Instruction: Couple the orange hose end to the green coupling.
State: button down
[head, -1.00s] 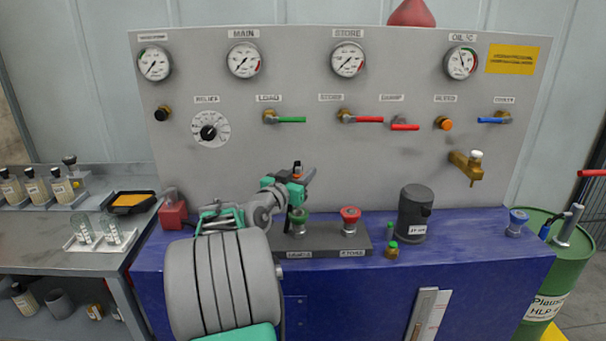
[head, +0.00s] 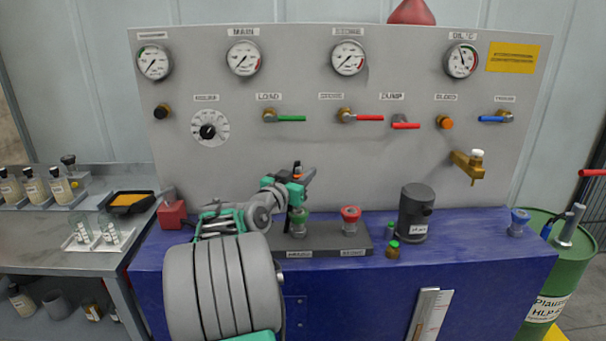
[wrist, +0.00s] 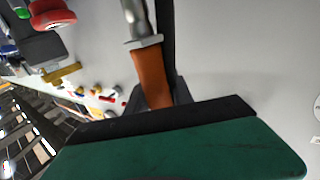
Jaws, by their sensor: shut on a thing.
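My gripper (head: 303,177) is above the manifold block in the head view, shut on the orange hose end. The orange hose end (wrist: 151,75) shows in the wrist view as an orange sleeve with a silver metal fitting beyond it. The green coupling (head: 298,222) stands upright on the block, just below my gripper. My gripper partly covers its top, so I cannot tell the gap or alignment between hose end and coupling. I cannot make out the green coupling in the wrist view.
A red coupling (head: 350,217) stands to the right on the same dark block (head: 325,246). A dark grey canister (head: 415,215) and small green-capped bottles (head: 392,250) are further right. The grey gauge panel (head: 355,185) rises behind.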

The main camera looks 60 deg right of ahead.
jog(key=shift+f+b, duration=2.25)
jog(key=shift+b, duration=0.05)
jog(key=c, duration=1)
grip_release()
jog(key=shift+c, duration=0.2)
jog(key=a, duration=0.7)
jog(key=shift+w+a+b, duration=0.2)
jog(key=shift+a+b, duration=0.2)
jog(key=shift+b, duration=0.05)
